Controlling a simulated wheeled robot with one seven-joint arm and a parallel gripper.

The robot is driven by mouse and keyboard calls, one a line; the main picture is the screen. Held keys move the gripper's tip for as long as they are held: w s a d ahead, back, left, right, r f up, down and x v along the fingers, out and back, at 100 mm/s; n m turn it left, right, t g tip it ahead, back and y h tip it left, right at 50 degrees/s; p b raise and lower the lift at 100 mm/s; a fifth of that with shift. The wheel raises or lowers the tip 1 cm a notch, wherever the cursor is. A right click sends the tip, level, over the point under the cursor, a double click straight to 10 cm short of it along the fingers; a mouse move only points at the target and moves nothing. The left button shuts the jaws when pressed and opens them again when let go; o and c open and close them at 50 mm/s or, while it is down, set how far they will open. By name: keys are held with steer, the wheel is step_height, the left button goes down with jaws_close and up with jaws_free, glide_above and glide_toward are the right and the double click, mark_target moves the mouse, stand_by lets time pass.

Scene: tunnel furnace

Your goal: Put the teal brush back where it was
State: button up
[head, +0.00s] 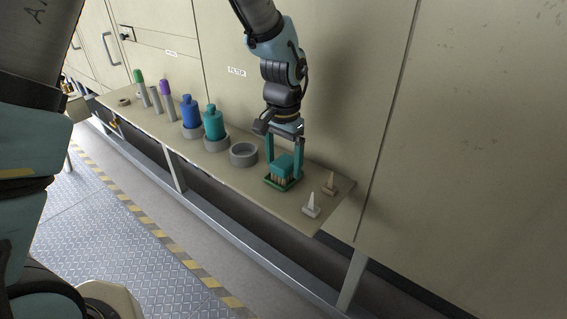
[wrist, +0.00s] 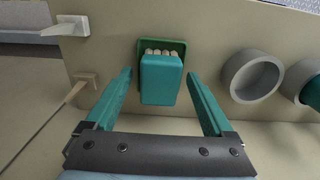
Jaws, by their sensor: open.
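The teal brush (head: 285,166) stands bristles down in a green tray (head: 271,182) near the right end of the shelf. In the wrist view the brush (wrist: 161,80) lies between my two fingers, with a gap on each side, and the green tray's rim (wrist: 176,46) shows around its bristles. My gripper (head: 285,172) is open and reaches down around the brush; in the wrist view the gripper (wrist: 162,85) shows both teal fingers spread apart. The brush's far side is hidden.
An empty grey ring holder (head: 244,154) is left of the tray. A teal bottle (head: 214,125) and a blue bottle (head: 192,113) stand in similar holders farther left. Two small pegged stands, one white (head: 312,207) and one tan (head: 330,185), are at the right end. A wall rises behind.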

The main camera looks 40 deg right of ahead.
mark_target(283, 161)
step_height(283, 161, up, 12)
steer(key=b, duration=0.2)
steer(key=w+a+f+n, duration=0.1)
steer(key=w+a+n, duration=0.4)
steer(key=a, duration=0.6)
steer(key=w+a+f+n, duration=0.2)
steer(key=w+a, duration=0.5)
steer(key=a, duration=0.5)
steer(key=s+a+f+n, duration=0.1)
steer(key=a+n, duration=0.2)
steer(key=a, duration=0.6)
steer(key=s+a+f+n+t, duration=0.1)
steer(key=s+a+n, duration=0.1)
steer(key=a, duration=0.7)
steer(key=shift+f+n+t, duration=0.25)
steer(key=shift+n+t, duration=0.05)
steer(key=shift+n, duration=0.6)
steer(key=shift+w, duration=0.1)
steer(key=shift+c, duration=0.3)
